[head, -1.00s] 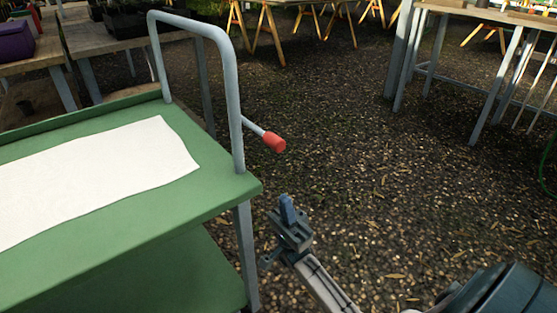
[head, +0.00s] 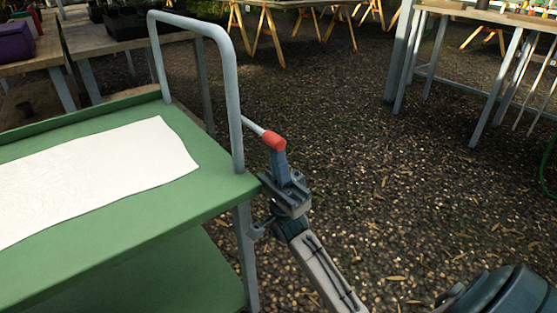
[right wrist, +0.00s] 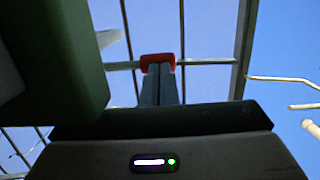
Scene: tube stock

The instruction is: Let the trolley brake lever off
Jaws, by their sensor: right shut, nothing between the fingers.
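The green trolley (head: 110,231) stands at the left with a grey tube handle (head: 233,95) at its right end. The brake lever (head: 253,126) is a thin grey rod sticking out right and slightly down from the handle post, with a red knob (head: 275,141). My right gripper (head: 277,156) is shut and empty, its fingertips just below the knob, touching or nearly so. In the right wrist view the shut fingers (right wrist: 158,72) point up at the red knob (right wrist: 157,60), whose ends show beside them. My left gripper is out of view.
A white sheet (head: 100,173) lies on the trolley top. The trolley's green edge (right wrist: 60,65) is close at the left in the right wrist view. Benches (head: 133,41) stand behind. The gravel floor (head: 400,180) to the right is clear.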

